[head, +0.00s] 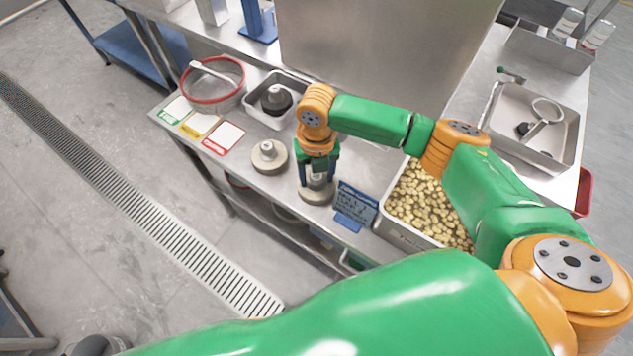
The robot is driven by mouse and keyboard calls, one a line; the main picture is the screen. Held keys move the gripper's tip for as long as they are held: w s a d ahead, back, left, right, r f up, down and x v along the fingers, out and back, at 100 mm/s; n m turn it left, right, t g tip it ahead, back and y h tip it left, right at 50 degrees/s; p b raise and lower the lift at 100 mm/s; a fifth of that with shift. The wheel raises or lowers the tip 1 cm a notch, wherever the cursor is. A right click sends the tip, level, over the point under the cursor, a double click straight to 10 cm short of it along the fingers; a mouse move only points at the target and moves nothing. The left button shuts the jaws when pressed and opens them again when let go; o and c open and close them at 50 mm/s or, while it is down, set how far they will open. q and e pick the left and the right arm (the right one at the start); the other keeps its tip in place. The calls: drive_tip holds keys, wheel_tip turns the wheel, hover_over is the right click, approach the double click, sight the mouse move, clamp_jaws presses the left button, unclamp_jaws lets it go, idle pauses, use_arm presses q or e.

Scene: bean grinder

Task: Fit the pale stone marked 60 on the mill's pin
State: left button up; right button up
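My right gripper (317,178) points down over a pale round stone (316,196) on the steel table. Its dark fingers stand on either side of the stone's raised hub; I cannot tell whether they press on it. A second pale stone with a hub (269,158) lies to the left, apart from the gripper. No number is readable on either stone. A dark, cone-like piece with a lighter top (276,98) sits in a metal tray (254,112) behind them; it may be the mill, and no pin can be made out. My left gripper is not in view.
Green, yellow and red-edged cards (222,138) lie left of the stones. A red-rimmed round sieve (213,91) stands behind the cards. A blue sign (355,207) and a pan of pale beans (428,204) are to the right. A tray with a strainer (543,118) is farther right.

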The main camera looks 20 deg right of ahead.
clamp_jaws()
idle(1.2)
